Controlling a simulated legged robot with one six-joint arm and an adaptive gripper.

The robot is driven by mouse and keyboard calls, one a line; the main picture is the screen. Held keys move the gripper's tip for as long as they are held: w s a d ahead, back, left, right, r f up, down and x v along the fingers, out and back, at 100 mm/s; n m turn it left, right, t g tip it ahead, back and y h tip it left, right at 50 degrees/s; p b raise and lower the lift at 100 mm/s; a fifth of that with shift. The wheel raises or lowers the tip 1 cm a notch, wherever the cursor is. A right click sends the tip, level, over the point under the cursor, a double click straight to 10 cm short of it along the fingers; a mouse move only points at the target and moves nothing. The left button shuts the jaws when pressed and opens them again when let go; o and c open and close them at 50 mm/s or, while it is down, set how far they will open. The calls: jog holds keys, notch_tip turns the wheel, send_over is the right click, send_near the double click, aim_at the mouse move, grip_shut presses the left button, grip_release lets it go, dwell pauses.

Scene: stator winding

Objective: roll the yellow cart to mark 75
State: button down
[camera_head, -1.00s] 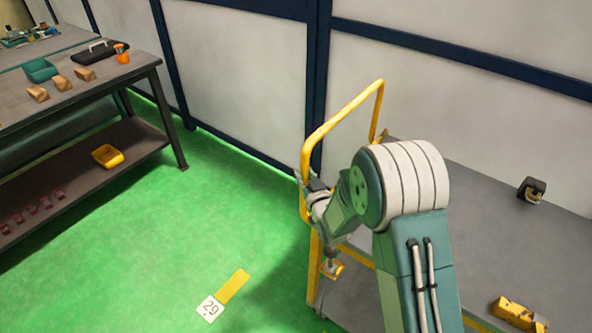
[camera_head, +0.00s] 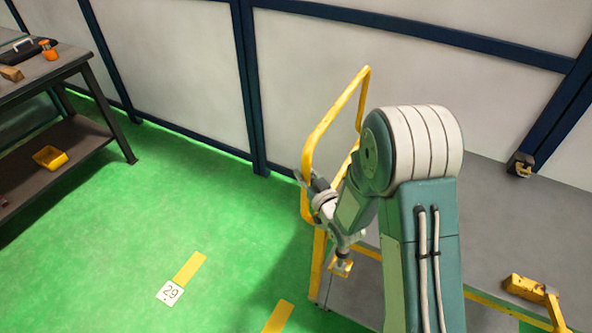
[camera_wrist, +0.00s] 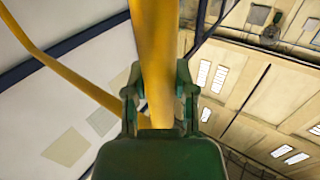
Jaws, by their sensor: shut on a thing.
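The yellow cart has a tall yellow tube handle (camera_head: 322,122) at its left end and a grey deck (camera_head: 480,220) with yellow edging. My gripper (camera_head: 306,180) is at the left upright of the handle, in front of my arm. In the wrist view my gripper (camera_wrist: 160,108) is shut around the yellow handle tube (camera_wrist: 153,50), one finger on each side. A floor mark with a white card reading 29 (camera_head: 170,292) and a yellow strip (camera_head: 189,268) lies left of the cart. No card reading 75 shows.
A second yellow floor strip (camera_head: 278,317) lies near the cart's left end. A dark workbench (camera_head: 60,68) with a yellow bin (camera_head: 50,157) on its lower shelf stands at the left. White panel walls with blue posts (camera_head: 250,90) run behind. The green floor between is clear.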

jog(key=shift+s+d+f, duration=0.1)
jog(key=shift+s+d, duration=0.2)
jog(key=shift+d, duration=0.15)
jog(key=shift+c, duration=2.2)
grip_release()
jog(key=shift+d, duration=0.1)
jog(key=shift+s+d, duration=0.1)
jog(key=v, duration=0.7)
jog(key=shift+d, duration=0.2)
jog(key=shift+s+a, duration=0.1)
jog(key=shift+a, duration=0.05)
